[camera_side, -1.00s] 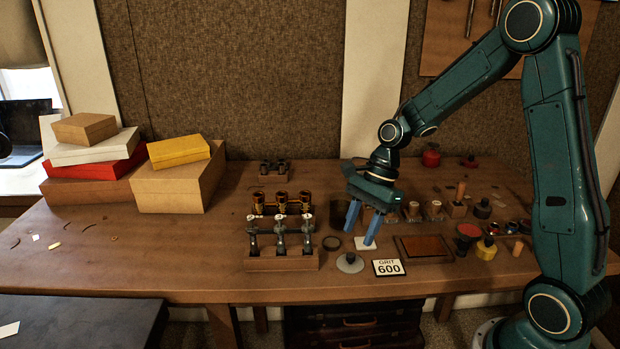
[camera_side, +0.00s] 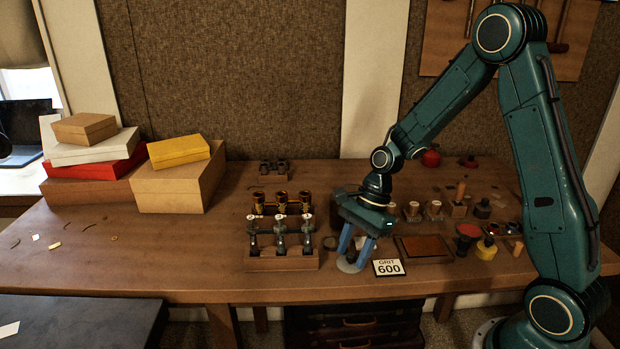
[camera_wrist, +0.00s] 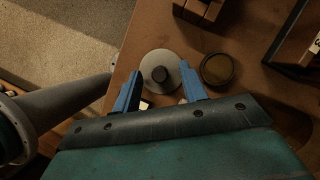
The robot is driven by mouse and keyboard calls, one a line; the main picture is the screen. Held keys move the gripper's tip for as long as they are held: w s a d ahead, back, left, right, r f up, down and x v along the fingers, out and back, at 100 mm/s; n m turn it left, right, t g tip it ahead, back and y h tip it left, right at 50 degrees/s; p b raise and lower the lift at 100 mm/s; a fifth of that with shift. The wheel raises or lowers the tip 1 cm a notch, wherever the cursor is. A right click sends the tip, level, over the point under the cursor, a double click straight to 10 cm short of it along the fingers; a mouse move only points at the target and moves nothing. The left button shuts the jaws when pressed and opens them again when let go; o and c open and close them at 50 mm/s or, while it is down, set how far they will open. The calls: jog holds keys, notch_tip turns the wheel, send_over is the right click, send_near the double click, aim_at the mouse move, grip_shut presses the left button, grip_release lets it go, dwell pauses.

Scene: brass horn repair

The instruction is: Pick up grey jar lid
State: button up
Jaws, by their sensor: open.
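The grey jar lid (camera_side: 349,268) is a round grey disc with a dark knob, lying near the front edge of the bench. It shows fully in the wrist view (camera_wrist: 160,56). My gripper (camera_side: 351,259) is open and points down over the lid, its two blue fingers at either side. In the wrist view the fingertips (camera_wrist: 160,71) frame the disc left and right, with the knob between them. I cannot tell whether they touch it or how high they are. In the side view the fingers partly hide the lid.
A wooden valve holder (camera_side: 284,262) stands just left of the lid. A "GRIT 600" card (camera_side: 388,268) lies close on the right. A dark ring (camera_wrist: 217,69) lies beside the lid. A brown flat pad (camera_side: 424,246) is further right.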

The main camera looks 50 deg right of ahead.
jog(key=shift+c, duration=0.2)
grip_shut()
jog(key=shift+r, duration=0.1)
notch_tip(320, 180, up, 10)
dwell(0.8)
dwell(0.5)
jog(key=w+d+r, duration=0.5)
jog(key=w+d, duration=0.4)
jog(key=w, duration=0.1)
jog(key=shift+w+d+r, duration=0.15)
jog(key=shift+d, duration=0.15)
